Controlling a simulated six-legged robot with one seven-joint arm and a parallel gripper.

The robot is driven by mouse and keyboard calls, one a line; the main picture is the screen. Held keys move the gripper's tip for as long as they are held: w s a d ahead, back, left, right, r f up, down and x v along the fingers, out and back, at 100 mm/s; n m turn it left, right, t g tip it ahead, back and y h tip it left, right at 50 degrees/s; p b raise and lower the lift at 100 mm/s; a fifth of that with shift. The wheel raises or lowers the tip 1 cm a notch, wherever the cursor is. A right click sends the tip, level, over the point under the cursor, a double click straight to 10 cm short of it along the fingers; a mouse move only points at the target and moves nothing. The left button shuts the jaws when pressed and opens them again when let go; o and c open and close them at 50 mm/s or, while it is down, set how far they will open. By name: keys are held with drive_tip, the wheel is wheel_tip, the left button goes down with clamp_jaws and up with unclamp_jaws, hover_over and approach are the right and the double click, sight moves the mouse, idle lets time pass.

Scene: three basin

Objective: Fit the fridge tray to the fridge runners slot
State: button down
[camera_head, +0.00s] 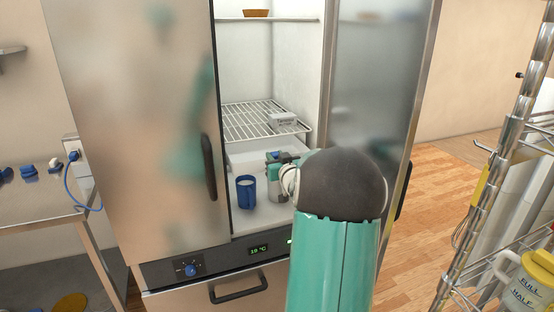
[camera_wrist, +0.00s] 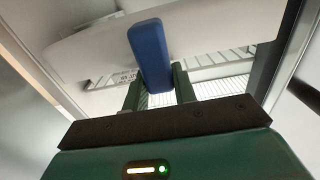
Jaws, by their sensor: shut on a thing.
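The fridge tray (camera_head: 250,153) is a white panel inside the open fridge, just below the wire shelf. In the wrist view the white tray (camera_wrist: 90,42) spans the upper part, with a blue handle (camera_wrist: 150,50) in front of it. My gripper (camera_wrist: 158,82) has its two green fingers on either side of this handle and is shut on it. In the head view my gripper (camera_head: 280,160) is small and partly hidden by my own arm. The runners slot cannot be made out clearly; the arm and the tray cover part of the inside walls.
A wire shelf (camera_head: 250,120) carries a small box (camera_head: 283,120) above the tray. The left door (camera_head: 140,130) is a steel panel; the right door (camera_head: 375,100) stands open. A wire rack (camera_head: 500,190) is at far right.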

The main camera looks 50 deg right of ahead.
drive_tip(key=shift+x, duration=5.2)
drive_tip(key=shift+r, duration=0.1)
drive_tip(key=c, duration=1.1)
unclamp_jaws()
drive_tip(key=shift+o, duration=0.2)
drive_tip(key=shift+s, duration=0.1)
drive_tip(key=v, duration=1.3)
drive_tip(key=shift+s+a, duration=0.25)
drive_tip(key=shift+s, duration=0.1)
